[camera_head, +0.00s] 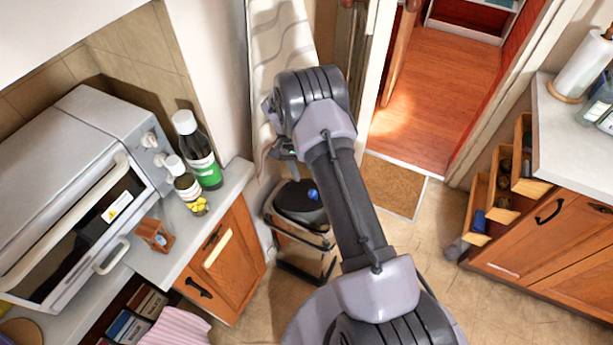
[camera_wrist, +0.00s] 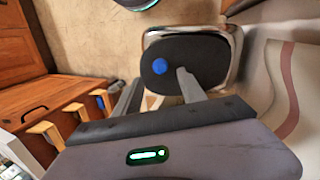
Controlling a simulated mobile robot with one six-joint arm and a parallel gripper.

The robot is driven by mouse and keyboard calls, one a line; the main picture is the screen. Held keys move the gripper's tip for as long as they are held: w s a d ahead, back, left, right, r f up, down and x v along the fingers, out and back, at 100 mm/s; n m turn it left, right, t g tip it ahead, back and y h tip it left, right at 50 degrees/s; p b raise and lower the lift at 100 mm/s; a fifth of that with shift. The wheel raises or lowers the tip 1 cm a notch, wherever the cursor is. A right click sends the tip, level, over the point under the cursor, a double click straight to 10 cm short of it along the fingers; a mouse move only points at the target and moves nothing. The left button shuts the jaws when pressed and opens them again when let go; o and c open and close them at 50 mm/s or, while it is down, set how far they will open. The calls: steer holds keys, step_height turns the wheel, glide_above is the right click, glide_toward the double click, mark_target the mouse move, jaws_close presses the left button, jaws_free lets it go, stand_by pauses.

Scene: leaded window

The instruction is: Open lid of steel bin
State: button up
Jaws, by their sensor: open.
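The steel bin (camera_head: 322,242) stands on the floor by the white wall, left of the doorway in the head view. Its dark oval lid (camera_head: 293,207) looks closed and has a blue spot (camera_head: 313,194) on top. In the wrist view the lid (camera_wrist: 205,55) lies ahead of the fingers, inside a shiny steel rim (camera_wrist: 237,50). The blue spot (camera_wrist: 159,66) shows between the fingertips. My gripper (camera_wrist: 160,76) is open and empty, over the near side of the lid. I cannot tell the gap between the fingertips and the lid. In the head view my arm hides most of the gripper.
A counter with a toaster oven (camera_head: 75,185) and bottles (camera_head: 197,150) stands left of the bin. A doormat (camera_head: 393,185) lies at the doorway. Open drawers (camera_head: 503,180) stick out from the right cabinet.

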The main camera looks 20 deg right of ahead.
steer(key=s+f+y, duration=0.1)
steer(key=s, duration=0.1)
steer(key=s+d+f+m+g+y+b, duration=0.1)
steer(key=s, duration=0.1)
steer(key=s+f+m+y+b, duration=0.1)
steer(key=s, duration=0.1)
steer(key=shift+s+d+f, duration=0.2)
steer(key=shift+d+f, duration=0.1)
steer(key=c, duration=0.7)
steer(key=s+m+y, duration=0.1)
steer(key=s+f+m+y+b, duration=0.1)
steer(key=s+y, duration=0.1)
steer(key=s+f+m+y+b, duration=0.1)
steer(key=s+m+y, duration=0.1)
steer(key=shift+s+d+f+t, duration=0.15)
steer(key=shift+s+f+t, duration=0.05)
steer(key=shift+s+t, duration=0.1)
jaws_close()
steer(key=s+d+f+m+t+y+b, duration=0.35)
steer(key=d+f+m+t, duration=0.5)
steer(key=m+t, duration=0.6)
steer(key=w+a+r+b, duration=0.1)
steer(key=w+a+b, duration=0.1)
steer(key=w+a, duration=0.4)
steer(key=w, duration=0.3)
steer(key=shift+a+r+t+b, duration=0.15)
steer(key=shift+r+t+b, duration=0.05)
steer(key=shift+t+b, duration=0.2)
steer(key=shift+r+h, duration=0.15)
steer(key=shift+h, duration=0.1)
